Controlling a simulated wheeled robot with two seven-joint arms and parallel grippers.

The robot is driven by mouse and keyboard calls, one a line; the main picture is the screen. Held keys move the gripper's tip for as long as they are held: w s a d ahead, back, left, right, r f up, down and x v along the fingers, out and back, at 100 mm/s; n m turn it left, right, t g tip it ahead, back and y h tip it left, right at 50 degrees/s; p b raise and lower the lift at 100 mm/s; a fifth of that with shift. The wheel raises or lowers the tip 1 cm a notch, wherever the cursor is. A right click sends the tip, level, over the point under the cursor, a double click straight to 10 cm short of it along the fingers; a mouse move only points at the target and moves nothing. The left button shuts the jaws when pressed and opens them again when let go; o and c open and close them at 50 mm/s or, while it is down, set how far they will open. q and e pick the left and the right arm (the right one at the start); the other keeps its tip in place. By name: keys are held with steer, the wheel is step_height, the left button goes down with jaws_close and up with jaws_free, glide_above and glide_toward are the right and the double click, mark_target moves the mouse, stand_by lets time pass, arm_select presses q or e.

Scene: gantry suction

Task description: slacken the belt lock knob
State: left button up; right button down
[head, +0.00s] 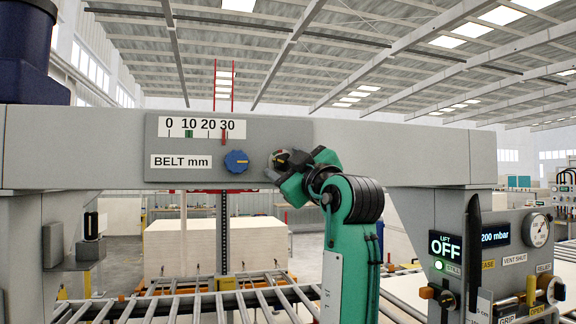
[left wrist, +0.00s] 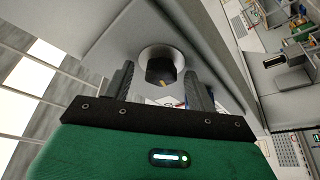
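The belt lock knob seems to be the small dark knob (head: 279,157) with a yellow mark, on the grey beam right of the blue knob; no label on it is readable. In the left wrist view the black knob (left wrist: 160,69) sits in a round pale collar, its yellow mark visible. My left gripper (head: 290,168) is at this knob and partly covers it in the head view. In the left wrist view the left gripper (left wrist: 161,82) is open, one dark finger either side of the knob, with gaps visible. My right gripper is not in view.
A blue knob (head: 236,162) is close left of my gripper, by the BELT mm label (head: 181,162) and a scale (head: 202,128) with green and red marks. Rollers (head: 200,302) run below. A control panel (head: 500,262) with gauge and levers stands at right.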

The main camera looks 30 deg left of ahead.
arm_select(q)
steer(key=shift+s+d+f+b, duration=0.1)
steer(key=shift+d+f+b, duration=0.1)
steer(key=shift+d+b, duration=0.1)
steer(key=b+v, duration=0.5)
steer(key=v, duration=0.8)
steer(key=shift+b, duration=0.4)
